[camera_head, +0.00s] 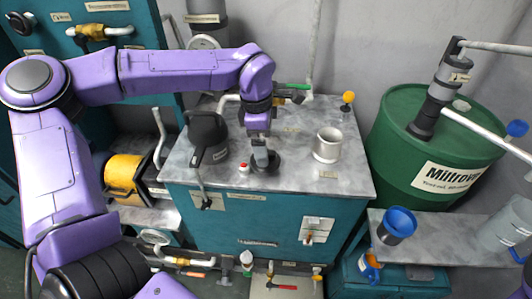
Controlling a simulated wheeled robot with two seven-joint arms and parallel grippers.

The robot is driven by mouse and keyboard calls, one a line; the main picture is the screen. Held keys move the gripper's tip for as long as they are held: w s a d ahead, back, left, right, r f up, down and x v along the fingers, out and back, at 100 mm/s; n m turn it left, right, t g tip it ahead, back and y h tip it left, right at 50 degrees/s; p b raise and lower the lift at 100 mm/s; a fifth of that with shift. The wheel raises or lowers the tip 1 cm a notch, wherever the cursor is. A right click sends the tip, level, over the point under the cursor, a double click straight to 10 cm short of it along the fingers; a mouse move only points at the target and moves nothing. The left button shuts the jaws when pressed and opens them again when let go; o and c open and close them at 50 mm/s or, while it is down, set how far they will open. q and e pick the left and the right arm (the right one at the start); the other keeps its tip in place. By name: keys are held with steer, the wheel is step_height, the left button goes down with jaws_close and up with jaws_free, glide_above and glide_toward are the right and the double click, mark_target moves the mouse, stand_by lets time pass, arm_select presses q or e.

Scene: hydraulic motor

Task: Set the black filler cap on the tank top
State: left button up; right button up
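A round black piece that looks like the filler cap (273,165) is at the grey top (225,179) of the teal tank (270,219), near its middle. My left gripper (261,160) points down right over it, and its fingers overlap the middle of the piece. The fingers look close together, but I cannot tell whether they grip the piece. I also cannot tell whether it rests on the top or is held just above it. My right gripper is not in view.
A black motor-like housing (207,137) stands left of the gripper, with a small red-topped fitting (244,168) between. A green drum (400,162) and a blue-rimmed cup (398,224) are farther right.

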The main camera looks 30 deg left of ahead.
arm_select(q)
step_height(320, 180, up, 7)
steer(key=shift+s+a+r, duration=0.2)
steer(key=shift+s+a, duration=0.05)
steer(key=shift+a, duration=0.15)
